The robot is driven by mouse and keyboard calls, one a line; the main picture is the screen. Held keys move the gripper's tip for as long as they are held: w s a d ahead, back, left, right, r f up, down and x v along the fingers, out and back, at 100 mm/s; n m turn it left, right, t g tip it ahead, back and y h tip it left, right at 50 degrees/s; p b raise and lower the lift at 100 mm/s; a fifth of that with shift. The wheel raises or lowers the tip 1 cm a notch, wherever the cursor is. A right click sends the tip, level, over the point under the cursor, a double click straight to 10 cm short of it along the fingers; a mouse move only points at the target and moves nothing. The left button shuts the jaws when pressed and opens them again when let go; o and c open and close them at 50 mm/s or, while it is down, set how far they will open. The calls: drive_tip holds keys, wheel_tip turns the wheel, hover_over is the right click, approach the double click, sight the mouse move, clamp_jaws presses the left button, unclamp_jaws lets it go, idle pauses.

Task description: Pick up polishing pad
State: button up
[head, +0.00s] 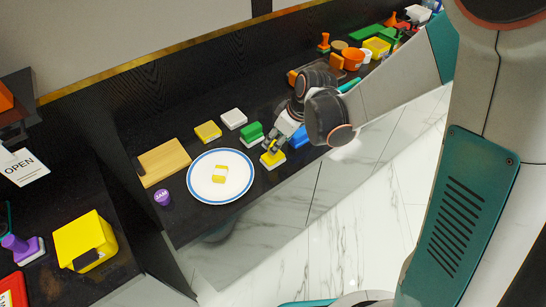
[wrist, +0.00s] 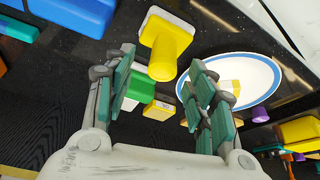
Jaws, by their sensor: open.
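A yellow pad with a white base layer and a round yellow knob, which looks like the polishing pad (head: 272,160), sits on the dark counter just right of the blue-rimmed plate. In the wrist view the pad (wrist: 167,35) lies beyond my fingertips, its knob pointing toward the space between them. My gripper (head: 275,147) is just above the pad in the head view. In the wrist view my gripper (wrist: 162,62) has its fingers apart with nothing held. I cannot tell whether a finger touches the knob.
A white plate (head: 207,199) with a blue rim holds a small yellow-and-white block (head: 219,174). A green-and-white block (head: 251,132), a yellow block (head: 208,131), a white block (head: 233,118) and a blue item (head: 299,138) are close by. A wooden board (head: 163,161) lies left.

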sight(274, 143)
drive_tip(key=b+x, duration=0.2)
drive_tip(key=x, duration=0.3)
drive_tip(key=shift+a, duration=0.2)
drive_tip(key=shift+r, duration=0.15)
clamp_jaws()
drive_tip(key=shift+r, duration=0.1)
wheel_tip(274, 143, up, 20)
drive_tip(key=p, duration=0.6)
drive_tip(key=shift+p, duration=0.4)
drive_tip(key=shift+s, duration=0.1)
